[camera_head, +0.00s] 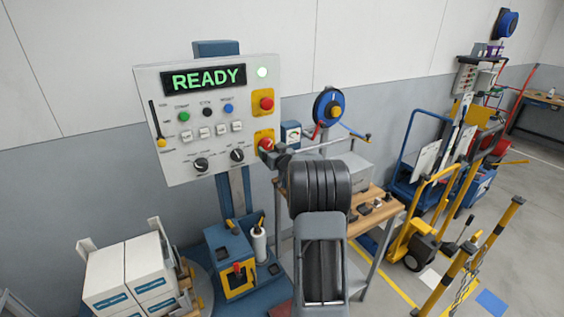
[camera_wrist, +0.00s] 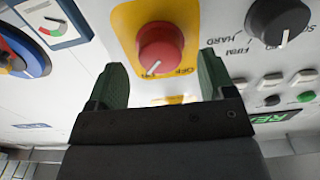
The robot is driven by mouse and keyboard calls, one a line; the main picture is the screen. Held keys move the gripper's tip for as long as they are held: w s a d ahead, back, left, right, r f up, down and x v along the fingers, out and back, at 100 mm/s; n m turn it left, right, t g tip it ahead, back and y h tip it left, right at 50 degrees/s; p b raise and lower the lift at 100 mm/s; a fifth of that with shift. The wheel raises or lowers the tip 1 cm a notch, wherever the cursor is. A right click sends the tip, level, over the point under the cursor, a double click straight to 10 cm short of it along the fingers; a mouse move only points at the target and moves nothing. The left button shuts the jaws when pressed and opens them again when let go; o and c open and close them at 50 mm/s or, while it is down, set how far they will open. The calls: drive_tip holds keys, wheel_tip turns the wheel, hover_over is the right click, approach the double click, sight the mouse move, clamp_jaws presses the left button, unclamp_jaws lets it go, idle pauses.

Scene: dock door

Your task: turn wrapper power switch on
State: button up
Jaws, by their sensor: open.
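The wrapper's control panel (camera_head: 205,150) stands upright on a blue column, its display (camera_head: 203,79) reading READY. A red rotary switch (camera_head: 266,145) on a yellow plate sits at its lower right edge. In the wrist view the same red switch (camera_wrist: 160,47) shows close up, with a white mark on its face and lettering that looks like OFF beside it. My gripper (camera_wrist: 163,72) is open, one finger on each side below the switch, with a gap to it; contact cannot be told. In the head view my gripper (camera_head: 277,158) is at the panel's lower right corner, partly covering the plate.
A red push button (camera_head: 266,103) on a yellow plate sits above the switch. Black dials (camera_head: 237,155) and small buttons are to its left. A blue reel (camera_head: 330,107) is on the wall to the right. A wooden bench (camera_head: 385,215) stands beneath it.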

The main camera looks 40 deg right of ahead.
drive_tip(key=s+a+b, duration=0.1)
drive_tip(key=s+b, duration=0.1)
drive_tip(key=s, duration=0.9)
drive_tip(key=shift+a, duration=0.25)
drive_tip(key=s+d+f+m+g+h, duration=0.1)
drive_tip(key=s+f+m+g+h, duration=0.25)
drive_tip(key=s+f+g, duration=0.55)
drive_tip(key=s+a+r+n+g+y, duration=0.1)
drive_tip(key=s+a, duration=0.3)
drive_tip(key=a, duration=0.6)
drive_tip(key=s+a+r+n+g+y, duration=0.1)
drive_tip(key=s+a+n+g+y, duration=0.1)
drive_tip(key=a, duration=0.8)
drive_tip(key=s+a+r+n+g+y, duration=0.1)
drive_tip(key=s+a+n+y, duration=0.1)
drive_tip(key=s+a, duration=0.4)
drive_tip(key=a+y, duration=0.1)
drive_tip(key=a, duration=0.3)
drive_tip(key=shift+g, duration=0.3)
